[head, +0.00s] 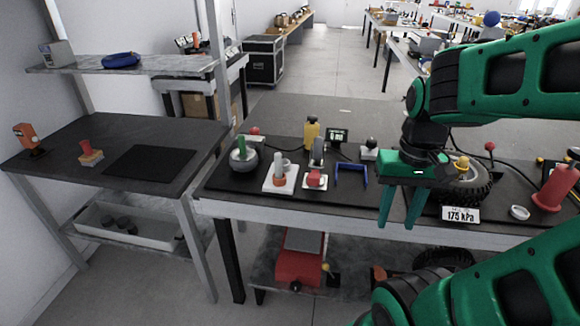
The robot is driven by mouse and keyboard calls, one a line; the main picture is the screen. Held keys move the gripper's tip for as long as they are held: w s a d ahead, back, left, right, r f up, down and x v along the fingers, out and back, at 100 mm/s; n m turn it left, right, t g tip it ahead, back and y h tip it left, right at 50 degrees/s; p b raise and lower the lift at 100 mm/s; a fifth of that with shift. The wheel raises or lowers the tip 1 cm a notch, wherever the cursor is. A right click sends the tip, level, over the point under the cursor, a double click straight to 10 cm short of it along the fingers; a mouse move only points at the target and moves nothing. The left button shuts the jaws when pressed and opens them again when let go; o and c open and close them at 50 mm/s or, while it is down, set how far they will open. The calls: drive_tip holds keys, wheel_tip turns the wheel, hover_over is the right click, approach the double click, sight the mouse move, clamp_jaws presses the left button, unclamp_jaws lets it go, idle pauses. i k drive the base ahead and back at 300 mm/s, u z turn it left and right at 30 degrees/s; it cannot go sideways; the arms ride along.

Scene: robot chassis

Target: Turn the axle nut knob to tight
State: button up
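A black-tyred wheel (474,188) is on the right part of the workbench, partly hidden behind my gripper and arm. A small yellow knob (461,162) shows at the wheel; it may be the axle nut knob, but I cannot tell for sure. No tight marking is readable. My green gripper (400,222) points down to the left of the wheel. Its two fingers are apart with nothing between them. It appears clear of the knob.
A white 175 kPa sign (460,214) stands in front of the wheel. A red cone-shaped part (556,187) and a white ring (519,212) are to the right. A blue bracket (351,174) and several small fixtures are to the left on the dark bench mat (335,203).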

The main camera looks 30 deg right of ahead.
sight(253, 132)
drive_tip(key=u, duration=0.9)
drive_tip(key=k, duration=1.15)
drive_tip(key=u, duration=0.6)
drive_tip(key=i, duration=1.15)
drive_tip(key=z, duration=1.2)
drive_tip(key=i, duration=1.35)
drive_tip(key=z, duration=0.35)
